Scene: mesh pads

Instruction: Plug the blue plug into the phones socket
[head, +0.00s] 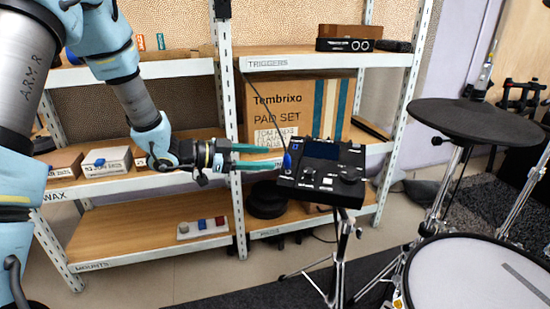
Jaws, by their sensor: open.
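The blue plug (287,161) stands upright at the left edge of the black drum module (322,172), with a thin dark cable rising from it up and to the left. I cannot tell whether it is seated in a socket. My gripper (281,157) reaches in from the left with two long teal fingers, one above the other. The fingers are open and their tips are right beside the plug; I cannot tell whether they touch it. The phones socket cannot be made out; the module's labels are too small to read.
The module sits on a black stand (335,262). Behind it is a shelf rack (190,185) with a large cardboard box (290,105) and smaller boxes. A black cymbal pad (478,121) and a mesh drum pad (480,272) stand to the right.

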